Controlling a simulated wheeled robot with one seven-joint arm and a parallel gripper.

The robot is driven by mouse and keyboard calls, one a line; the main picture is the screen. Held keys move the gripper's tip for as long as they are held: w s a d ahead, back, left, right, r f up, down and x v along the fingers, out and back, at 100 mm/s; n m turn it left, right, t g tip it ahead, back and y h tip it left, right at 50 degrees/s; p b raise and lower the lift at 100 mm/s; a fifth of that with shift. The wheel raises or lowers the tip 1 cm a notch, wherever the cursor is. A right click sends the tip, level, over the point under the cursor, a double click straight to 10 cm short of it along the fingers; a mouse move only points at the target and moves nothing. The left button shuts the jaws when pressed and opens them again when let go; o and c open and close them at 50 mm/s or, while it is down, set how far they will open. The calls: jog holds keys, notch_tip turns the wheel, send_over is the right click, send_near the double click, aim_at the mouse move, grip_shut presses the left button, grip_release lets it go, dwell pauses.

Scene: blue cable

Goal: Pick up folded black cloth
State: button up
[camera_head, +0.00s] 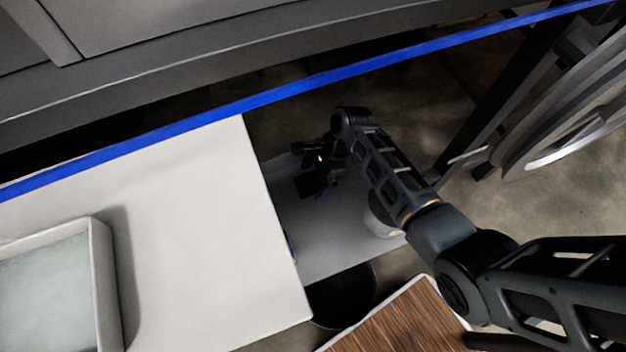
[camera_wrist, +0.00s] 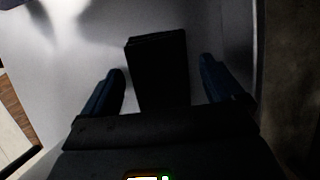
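The folded black cloth (camera_wrist: 158,72) shows in the wrist view as a dark block between the two blue fingers of my gripper (camera_wrist: 160,85). A gap shows on each side of it, wider on the right, so the fingers stand open around or above it. I cannot tell the height between them. In the head view the cloth (camera_head: 309,184) is a small dark patch on the lower grey-white surface (camera_head: 335,240), right below my gripper (camera_head: 322,182), which is small and dark there.
A white tabletop (camera_head: 200,220) with a pale tray (camera_head: 103,290) is at left, higher than the lower surface. A white round container (camera_head: 380,222) is partly behind my arm. A dark round bin (camera_head: 343,295) and a wooden top (camera_head: 400,325) are in front. A blue cable (camera_head: 300,88) crosses behind.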

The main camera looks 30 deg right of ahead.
aim_at(308, 182)
jog(key=c, duration=1)
jog(key=shift+r, duration=0.55)
notch_tip(308, 182, up, 3)
jog(key=shift+f, duration=0.2)
jog(key=s+d+r, duration=0.1)
jog(key=d+r, duration=0.1)
jog(key=d, duration=0.1)
jog(key=s+d+r, duration=0.1)
jog(key=d+r, duration=0.2)
jog(key=d, duration=0.1)
jog(key=s+d+r, duration=0.2)
jog(key=d, duration=0.2)
jog(key=shift+r, duration=0.15)
